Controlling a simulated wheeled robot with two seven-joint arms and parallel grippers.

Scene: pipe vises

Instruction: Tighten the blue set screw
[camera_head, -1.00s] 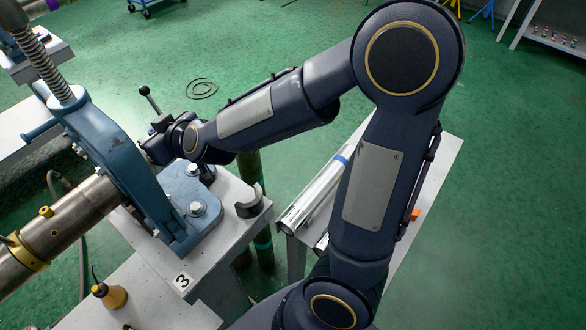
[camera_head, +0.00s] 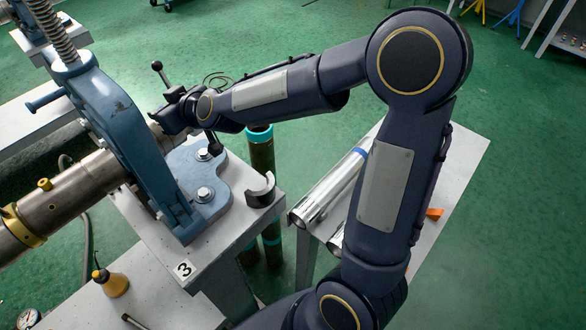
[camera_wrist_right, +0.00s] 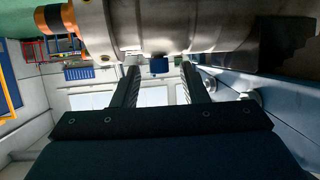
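The blue set screw (camera_wrist_right: 159,66) shows as a small blue block on the underside of the metal pipe fitting (camera_wrist_right: 205,25) in the right wrist view. My right gripper (camera_wrist_right: 161,70) is open, its two dark fingers pointing at the fitting, with the screw in the gap between the tips. I cannot tell whether either finger touches it. In the head view my right gripper (camera_head: 170,118) is at the far side of the blue pipe vise (camera_head: 118,120), near the pipe end, and the screw is hidden. My left gripper is not in view.
The vise stands on a grey bench (camera_head: 215,235) marked 3. The long pipe (camera_head: 75,193) runs through it. A yellow oil bottle (camera_head: 112,282) stands on the lower table. Shiny pipes (camera_head: 330,190) lie on a side table at right. Green floor is open behind.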

